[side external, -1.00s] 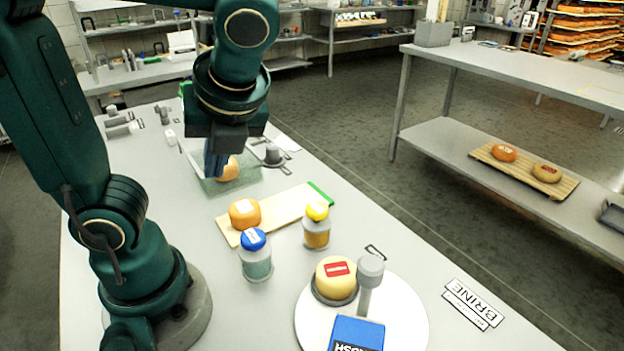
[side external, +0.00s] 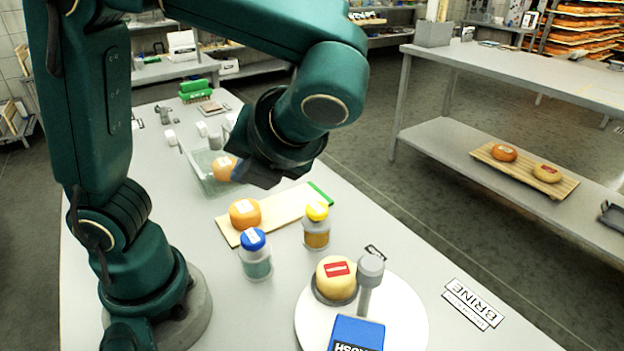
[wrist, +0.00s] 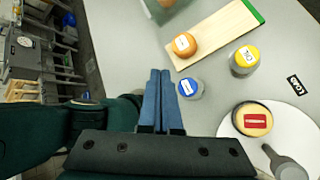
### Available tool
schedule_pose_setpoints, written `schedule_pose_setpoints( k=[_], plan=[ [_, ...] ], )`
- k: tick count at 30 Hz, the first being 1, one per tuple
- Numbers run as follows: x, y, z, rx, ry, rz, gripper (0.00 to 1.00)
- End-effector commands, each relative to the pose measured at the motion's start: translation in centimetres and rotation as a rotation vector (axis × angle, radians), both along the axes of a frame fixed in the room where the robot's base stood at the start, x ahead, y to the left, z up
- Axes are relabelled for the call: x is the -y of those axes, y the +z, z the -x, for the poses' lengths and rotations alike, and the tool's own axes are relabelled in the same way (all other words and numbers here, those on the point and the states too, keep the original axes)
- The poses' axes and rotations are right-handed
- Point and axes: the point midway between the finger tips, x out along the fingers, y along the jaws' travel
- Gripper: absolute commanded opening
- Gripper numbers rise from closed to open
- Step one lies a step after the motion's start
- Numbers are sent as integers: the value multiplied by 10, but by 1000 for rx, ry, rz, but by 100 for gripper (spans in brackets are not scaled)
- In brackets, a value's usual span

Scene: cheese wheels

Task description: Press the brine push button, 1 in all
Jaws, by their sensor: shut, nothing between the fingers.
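My gripper (side external: 243,170) is shut and empty, with two blue fingers (wrist: 163,75) side by side in the wrist view. In the side view it hangs tilted over the table, in front of the glass tank (side external: 200,178). An orange cheese wheel (side external: 224,167) shows at the tank. The BRINE sign (side external: 474,304) lies flat at the table's right edge. I cannot make out a brine push button for certain. A grey knob on a plate stood by the tank earlier; my arm now covers that spot in the side view.
An orange cheese (side external: 245,213) sits on a wooden board (side external: 285,205). A blue-capped jar (side external: 255,255) and a yellow-capped jar (side external: 316,226) stand nearby.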

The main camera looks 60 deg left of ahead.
Motion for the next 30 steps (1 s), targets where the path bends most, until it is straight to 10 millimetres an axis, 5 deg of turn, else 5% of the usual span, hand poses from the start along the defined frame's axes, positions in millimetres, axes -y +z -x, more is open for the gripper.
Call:
schedule_pose_setpoints(
  k=[18, 30],
  plan=[
    [0, -74, 0, -3, 0, -2, 0],
    [0, -83, 0, 1, 1, 1, 0]
  ],
)
